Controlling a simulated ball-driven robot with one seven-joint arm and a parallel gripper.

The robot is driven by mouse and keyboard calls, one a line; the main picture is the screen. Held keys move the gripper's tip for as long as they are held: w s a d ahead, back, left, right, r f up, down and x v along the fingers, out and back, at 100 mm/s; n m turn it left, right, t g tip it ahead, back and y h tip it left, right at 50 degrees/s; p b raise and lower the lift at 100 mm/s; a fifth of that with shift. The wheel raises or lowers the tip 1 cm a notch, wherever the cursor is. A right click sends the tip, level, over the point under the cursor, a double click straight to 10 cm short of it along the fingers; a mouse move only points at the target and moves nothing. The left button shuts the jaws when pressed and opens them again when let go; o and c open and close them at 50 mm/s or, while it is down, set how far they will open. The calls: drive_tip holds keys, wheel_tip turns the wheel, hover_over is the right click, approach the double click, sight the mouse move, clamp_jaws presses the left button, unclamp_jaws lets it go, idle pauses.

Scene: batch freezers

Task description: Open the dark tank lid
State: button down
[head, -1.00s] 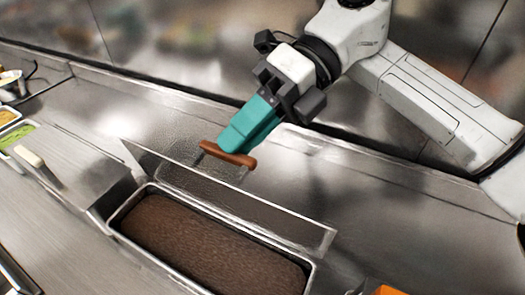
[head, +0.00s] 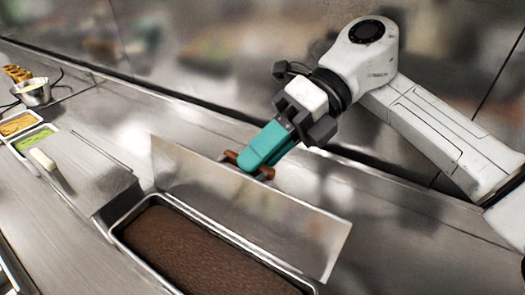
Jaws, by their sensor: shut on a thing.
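The dark tank (head: 205,250) is a long metal well full of dark brown contents, low in the head view. Its metal lid (head: 250,205) stands tilted up steeply along the tank's far edge, and the brown contents show openly. The lid's brown handle (head: 232,157) is on the lid's far side, partly hidden by my fingers. My gripper (head: 256,165), with teal fingers, is shut on the handle, behind the lid's upper edge.
To the left is a closed metal lid with a pale handle (head: 43,159). Beyond it are tanks with green (head: 33,138) and orange (head: 17,124) contents and a metal bowl (head: 34,93). A steel wall runs behind the counter.

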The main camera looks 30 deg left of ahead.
drive_tip(key=shift+w+f, duration=0.1)
drive_tip(key=shift+f, duration=0.65)
drive_tip(key=c, duration=1.1)
unclamp_jaws()
drive_tip(key=shift+w+a, duration=0.15)
drive_tip(key=s+r, duration=0.1)
drive_tip(key=r, duration=0.2)
drive_tip(key=s+d+r, duration=0.1)
drive_tip(key=s+r, duration=0.1)
drive_tip(key=r, duration=0.1)
drive_tip(key=s+d+r, duration=0.1)
drive_tip(key=r, duration=0.2)
drive_tip(key=shift+s+d+r, duration=0.2)
drive_tip(key=shift+s+r, duration=0.05)
drive_tip(key=shift+s, duration=0.15)
drive_tip(key=s+d+r, duration=0.1)
drive_tip(key=s, duration=0.1)
drive_tip(key=s+d+r+b, duration=0.1)
drive_tip(key=s, duration=0.2)
drive_tip(key=s+d+r, duration=0.1)
drive_tip(key=s, duration=0.2)
drive_tip(key=shift+d+r, duration=0.4)
drive_tip(key=shift+w, duration=0.1)
